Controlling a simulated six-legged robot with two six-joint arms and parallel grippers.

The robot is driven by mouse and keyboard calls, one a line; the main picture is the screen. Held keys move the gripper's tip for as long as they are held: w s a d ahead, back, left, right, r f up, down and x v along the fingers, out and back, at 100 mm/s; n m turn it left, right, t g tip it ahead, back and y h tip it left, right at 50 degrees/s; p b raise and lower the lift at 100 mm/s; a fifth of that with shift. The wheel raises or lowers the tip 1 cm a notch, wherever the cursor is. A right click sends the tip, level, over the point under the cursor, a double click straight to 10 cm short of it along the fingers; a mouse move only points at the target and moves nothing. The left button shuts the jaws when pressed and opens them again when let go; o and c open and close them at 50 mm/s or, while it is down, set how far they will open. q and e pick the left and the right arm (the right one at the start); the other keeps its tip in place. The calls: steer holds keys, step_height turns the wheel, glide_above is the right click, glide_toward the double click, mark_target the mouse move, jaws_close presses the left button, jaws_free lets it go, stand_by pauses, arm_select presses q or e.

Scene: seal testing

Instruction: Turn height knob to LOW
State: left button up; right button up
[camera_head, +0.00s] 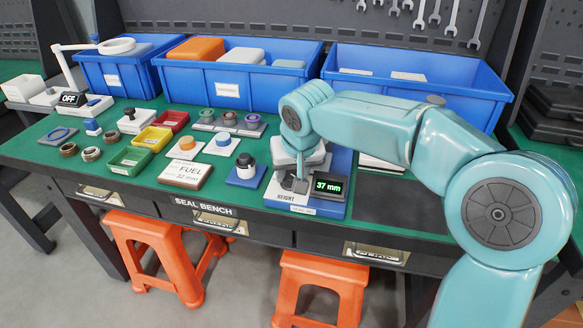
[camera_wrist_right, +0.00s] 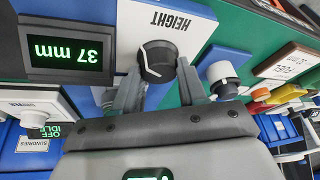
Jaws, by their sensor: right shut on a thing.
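The height knob (camera_wrist_right: 157,60) is a dark round knob with a white mark, on a white panel labelled HEIGHT (camera_wrist_right: 172,21) in the right wrist view. My right gripper (camera_wrist_right: 158,82) has its two grey fingers on either side of the knob and is shut on it. In the head view the right gripper (camera_head: 294,184) reaches down onto the blue-and-white height unit (camera_head: 322,209) and mostly hides the knob. The unit's display (camera_head: 328,187) reads 37 mm in green. I cannot make out a LOW marking. My left gripper is not in view.
A block with a white-and-black top (camera_head: 245,170) stands just left of the height unit. A FUEL card (camera_head: 186,174), small trays and rings lie further left. Blue bins (camera_head: 232,87) line the back. A dark mat (camera_head: 408,203) lies to the right.

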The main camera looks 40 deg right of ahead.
steer(key=shift+n, duration=0.5)
steer(key=o, duration=1.1)
steer(key=shift+c, duration=0.2)
